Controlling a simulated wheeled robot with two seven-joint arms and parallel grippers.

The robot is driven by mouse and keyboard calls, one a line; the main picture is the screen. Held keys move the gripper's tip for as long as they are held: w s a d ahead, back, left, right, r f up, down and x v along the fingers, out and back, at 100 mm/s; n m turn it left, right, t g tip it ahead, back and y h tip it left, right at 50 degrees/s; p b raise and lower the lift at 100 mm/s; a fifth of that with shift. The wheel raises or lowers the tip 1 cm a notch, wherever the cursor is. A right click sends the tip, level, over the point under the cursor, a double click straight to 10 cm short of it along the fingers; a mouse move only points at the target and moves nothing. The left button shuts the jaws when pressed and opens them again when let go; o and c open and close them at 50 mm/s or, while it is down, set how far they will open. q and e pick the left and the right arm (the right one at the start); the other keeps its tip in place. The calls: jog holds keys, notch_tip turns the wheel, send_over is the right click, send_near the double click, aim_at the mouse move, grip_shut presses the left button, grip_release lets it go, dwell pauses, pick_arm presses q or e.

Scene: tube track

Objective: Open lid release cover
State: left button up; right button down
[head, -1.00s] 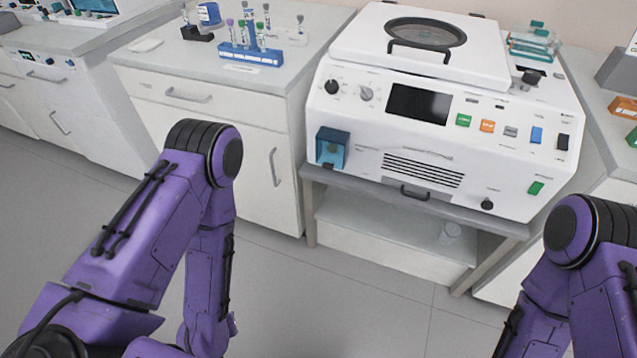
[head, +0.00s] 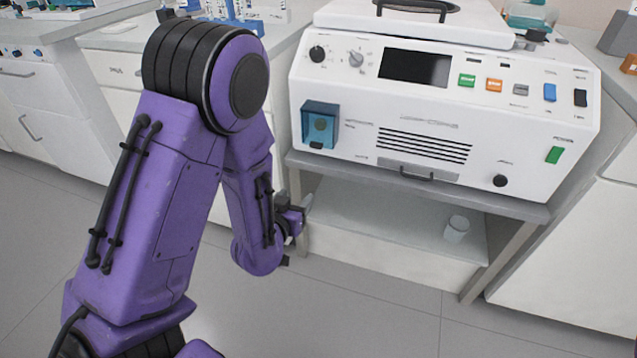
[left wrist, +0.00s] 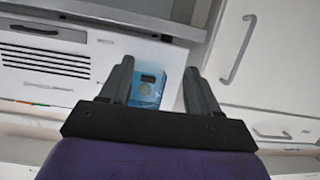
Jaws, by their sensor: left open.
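The lid release cover (head: 320,125) is a translucent blue box on the left of the white machine's front panel. It looks shut, with a dark round part showing through it. My left gripper (head: 293,228) is below and left of the cover in the head view, beside the stand's left leg, partly hidden by my arm. In the left wrist view the cover (left wrist: 147,88) shows between the two spread fingers of my left gripper (left wrist: 158,68). The gripper is open, empty and apart from the cover. My right gripper is not in view.
The white machine (head: 440,155) has knobs, a dark screen and coloured buttons, and stands on a grey stand (head: 512,207) with a lower shelf holding a small cup (head: 456,228). White cabinets flank it. The floor in front is clear.

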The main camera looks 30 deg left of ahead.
aim_at(315, 145)
pick_arm(q)
jog(key=w+a+r+t+b, duration=0.1)
jog(key=w+r, duration=0.1)
jog(key=w, duration=0.2)
jog(key=w+a+r+t+b, duration=0.1)
jog(key=w, duration=0.3)
jog(key=w+a+r+m+t+b, duration=0.1)
jog(key=w+r, duration=0.1)
jog(key=w, duration=0.3)
jog(key=shift+r+t, duration=0.3)
jog(key=shift+r, duration=0.05)
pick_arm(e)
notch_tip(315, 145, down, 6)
